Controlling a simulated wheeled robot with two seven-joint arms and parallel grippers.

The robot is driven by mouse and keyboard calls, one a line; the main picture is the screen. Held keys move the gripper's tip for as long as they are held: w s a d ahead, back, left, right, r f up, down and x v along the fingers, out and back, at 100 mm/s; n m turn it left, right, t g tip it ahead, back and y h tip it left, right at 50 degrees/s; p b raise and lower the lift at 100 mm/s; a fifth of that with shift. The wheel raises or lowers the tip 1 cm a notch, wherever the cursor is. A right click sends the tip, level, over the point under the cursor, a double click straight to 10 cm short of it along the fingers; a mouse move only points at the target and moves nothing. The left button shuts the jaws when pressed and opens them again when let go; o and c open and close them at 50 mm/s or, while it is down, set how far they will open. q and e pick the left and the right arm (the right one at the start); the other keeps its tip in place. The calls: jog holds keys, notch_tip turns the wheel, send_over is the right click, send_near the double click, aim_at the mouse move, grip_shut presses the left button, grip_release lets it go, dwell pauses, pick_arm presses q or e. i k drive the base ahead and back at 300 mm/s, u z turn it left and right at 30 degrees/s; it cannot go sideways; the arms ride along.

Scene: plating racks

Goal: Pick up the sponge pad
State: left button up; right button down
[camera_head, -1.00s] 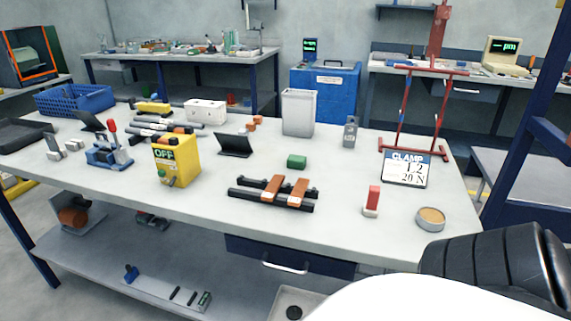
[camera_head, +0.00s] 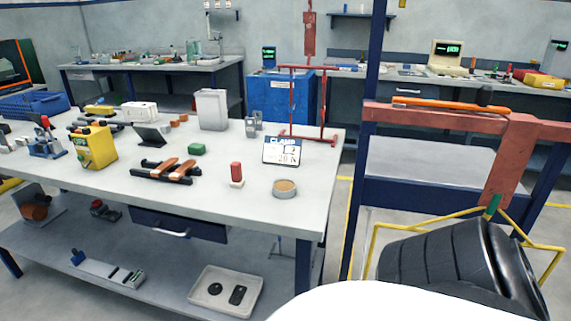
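A small green block (camera_head: 196,149), which looks like the sponge pad, lies on the grey-white workbench (camera_head: 225,190), behind a black fixture with two brown bars (camera_head: 166,171). Nothing touches it and its top is in plain view. A round tin with a tan top (camera_head: 285,188) stands near the bench's right front; I cannot tell what its filling is.
A red-topped block (camera_head: 236,174), a clamp sign (camera_head: 282,151) and a red frame (camera_head: 308,105) stand on the bench's right part. A rack with a blue post (camera_head: 364,130) and red crossbar (camera_head: 440,120) stands to the right. A tray (camera_head: 225,290) sits on the lower shelf.

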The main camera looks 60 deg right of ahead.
aim_at(237, 181)
jog(key=k, duration=0.1)
jog(key=z, duration=1.4)
